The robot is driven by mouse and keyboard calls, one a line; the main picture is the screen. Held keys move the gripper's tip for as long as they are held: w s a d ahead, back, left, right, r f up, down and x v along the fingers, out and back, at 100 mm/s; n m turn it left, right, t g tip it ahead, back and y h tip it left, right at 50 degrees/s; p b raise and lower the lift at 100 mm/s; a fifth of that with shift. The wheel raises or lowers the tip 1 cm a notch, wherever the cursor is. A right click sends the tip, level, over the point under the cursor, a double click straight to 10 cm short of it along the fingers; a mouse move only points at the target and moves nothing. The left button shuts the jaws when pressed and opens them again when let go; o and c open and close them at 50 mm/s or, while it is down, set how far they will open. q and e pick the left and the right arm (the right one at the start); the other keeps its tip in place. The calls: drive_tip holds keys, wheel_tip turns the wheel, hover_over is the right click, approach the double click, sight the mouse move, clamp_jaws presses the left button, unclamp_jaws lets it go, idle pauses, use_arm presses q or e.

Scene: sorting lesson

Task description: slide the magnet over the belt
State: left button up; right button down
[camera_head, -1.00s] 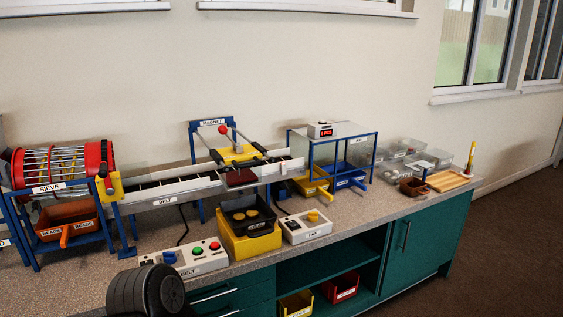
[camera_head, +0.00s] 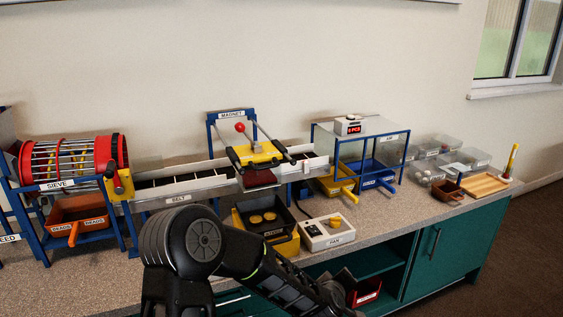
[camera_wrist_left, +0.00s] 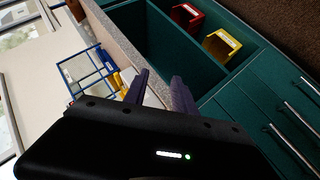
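The magnet (camera_head: 257,156) is a yellow carriage with a red-knobbed lever and dark handles. It sits across the right part of the belt (camera_head: 205,183), in front of a blue stand labelled MAGNET (camera_head: 231,115). A dark red block (camera_head: 259,179) hangs below its front. My left arm crosses the bottom middle of the head view, in front of the counter. In the left wrist view my left gripper (camera_wrist_left: 161,80) has its two fingers apart with nothing between them. It is near the counter's front edge, away from the magnet. My right gripper is not in view.
The sieve drum (camera_head: 72,160) stands left of the belt. A black tray (camera_head: 262,218) and the fan box (camera_head: 327,232) sit in front of the belt. A blue-framed clear box (camera_head: 371,140) stands at its right end. An open cabinet shelf (camera_wrist_left: 165,37) shows below the counter.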

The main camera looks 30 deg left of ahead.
use_arm(q)
drive_tip(key=w+a+r+n+t+y, duration=0.1)
drive_tip(key=w+a+r+n+y, duration=0.15)
drive_tip(key=r, duration=0.25)
drive_tip(key=w+a+r+n+y, duration=0.1)
drive_tip(key=a+r+n, duration=0.1)
drive_tip(key=a+r, duration=0.3)
drive_tip(key=n+g+y, duration=0.3)
drive_tip(key=n+y, duration=0.4)
drive_tip(key=n, duration=0.5)
approach(269, 167)
drive_tip(key=r+x, duration=0.1)
drive_tip(key=x, duration=0.2)
drive_tip(key=shift+d+f+m+p, duration=0.1)
drive_tip(key=shift+f+m+p, duration=0.2)
drive_tip(key=shift+p, duration=0.15)
drive_tip(key=x, duration=0.8)
drive_tip(key=shift+s+f+p, duration=0.1)
drive_tip(key=shift+f+p, duration=0.05)
drive_tip(key=shift+p, duration=0.15)
drive_tip(key=shift+c, duration=0.5)
clamp_jaws()
